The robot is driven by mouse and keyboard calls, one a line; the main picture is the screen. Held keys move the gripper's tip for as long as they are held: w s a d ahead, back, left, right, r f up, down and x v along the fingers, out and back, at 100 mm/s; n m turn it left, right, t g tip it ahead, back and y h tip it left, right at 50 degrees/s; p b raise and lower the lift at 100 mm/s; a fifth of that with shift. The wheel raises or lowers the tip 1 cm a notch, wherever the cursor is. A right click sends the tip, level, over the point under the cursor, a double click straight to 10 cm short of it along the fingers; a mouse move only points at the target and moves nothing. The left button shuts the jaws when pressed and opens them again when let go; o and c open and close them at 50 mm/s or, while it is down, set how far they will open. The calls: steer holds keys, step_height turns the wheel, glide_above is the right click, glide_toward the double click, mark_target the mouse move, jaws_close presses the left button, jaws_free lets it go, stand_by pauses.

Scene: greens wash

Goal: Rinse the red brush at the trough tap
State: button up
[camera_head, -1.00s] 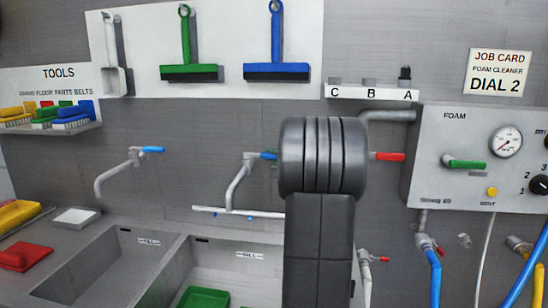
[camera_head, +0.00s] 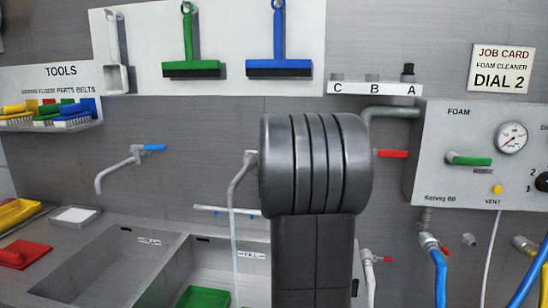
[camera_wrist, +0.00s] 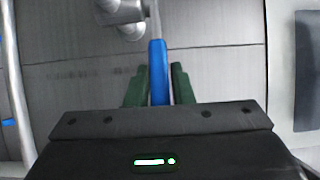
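The middle trough tap (camera_head: 239,177) has a thin stream of water (camera_head: 235,262) falling from its spout into the right basin. Its blue lever (camera_wrist: 158,72) lies between the dark green fingers of my gripper (camera_wrist: 159,88) in the wrist view, with a finger close against each side. In the head view my arm hides the gripper and the lever. A red item (camera_head: 24,254) lies on the counter at the far left; I cannot tell if it is the brush. A little red also shows among the brushes on the tool shelf (camera_head: 50,127).
The left basin (camera_head: 108,262) looks empty; a green item (camera_head: 204,298) lies in the right one. A second tap (camera_head: 120,167) with a blue lever stands left. The foam panel (camera_head: 440,150), a red lever (camera_head: 391,153) and hoses are at right.

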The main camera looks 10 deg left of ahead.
steer(key=shift+o, duration=1.3)
steer(key=v, duration=1.4)
steer(key=shift+w+a+p, duration=0.1)
steer(key=shift+a+p, duration=0.05)
steer(key=shift+p, duration=0.15)
